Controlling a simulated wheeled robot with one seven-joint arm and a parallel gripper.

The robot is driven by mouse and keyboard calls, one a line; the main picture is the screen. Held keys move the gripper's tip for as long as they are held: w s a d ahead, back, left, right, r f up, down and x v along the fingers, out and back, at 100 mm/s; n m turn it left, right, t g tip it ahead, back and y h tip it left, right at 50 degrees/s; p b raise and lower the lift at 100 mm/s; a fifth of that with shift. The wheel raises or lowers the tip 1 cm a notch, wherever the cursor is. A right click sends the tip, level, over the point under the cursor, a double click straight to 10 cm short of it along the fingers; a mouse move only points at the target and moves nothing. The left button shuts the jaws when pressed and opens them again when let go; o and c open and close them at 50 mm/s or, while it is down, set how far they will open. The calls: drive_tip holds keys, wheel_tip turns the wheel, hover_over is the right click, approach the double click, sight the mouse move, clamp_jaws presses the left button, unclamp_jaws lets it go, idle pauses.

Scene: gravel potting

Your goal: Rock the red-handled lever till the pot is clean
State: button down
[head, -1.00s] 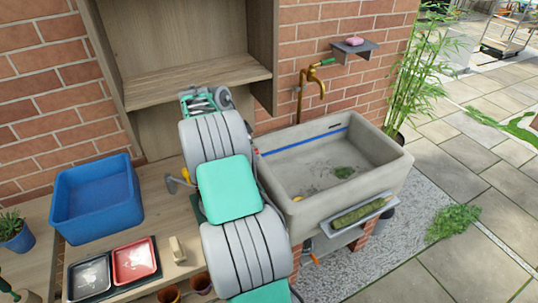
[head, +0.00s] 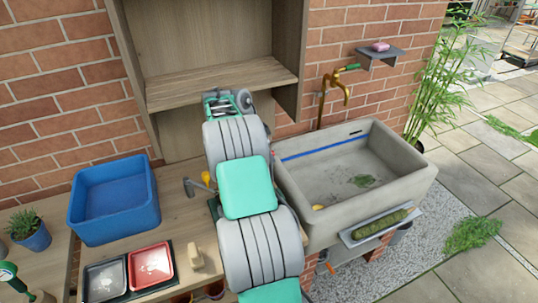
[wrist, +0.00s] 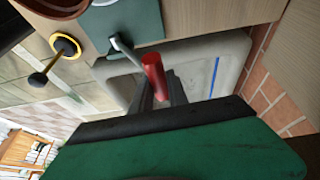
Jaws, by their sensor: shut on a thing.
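The lever's red handle (wrist: 152,72) stands between the dark fingers of my gripper (wrist: 163,92) in the wrist view, and the gripper is shut on it. The lever's grey arm (wrist: 124,46) runs up and left from the handle to a dark green plate (wrist: 132,20). A brown round rim, perhaps the pot (wrist: 55,5), is cut off at the top left of the wrist view, so its surface cannot be judged. In the head view my own arm hides my gripper and the lever's handle.
The stone sink (head: 408,188) is right of my arm, with a brass tap (head: 336,92) above. A blue tub (head: 115,224), a red tray (head: 151,266) and a beige block (head: 206,258) are on the bench to the left. A wooden shelf (head: 215,85) stands behind.

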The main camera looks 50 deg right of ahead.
drive_tip(key=shift+w+a+f, duration=0.1)
drive_tip(key=shift+a, duration=0.1)
drive_tip(key=c, duration=1.3)
unclamp_jaws()
drive_tip(key=shift+w+a, duration=0.1)
drive_tip(key=shift+a, duration=0.05)
drive_tip(key=shift+r, duration=0.25)
drive_tip(key=p+v, duration=0.1)
drive_tip(key=v, duration=0.6)
drive_tip(key=shift+r, duration=0.2)
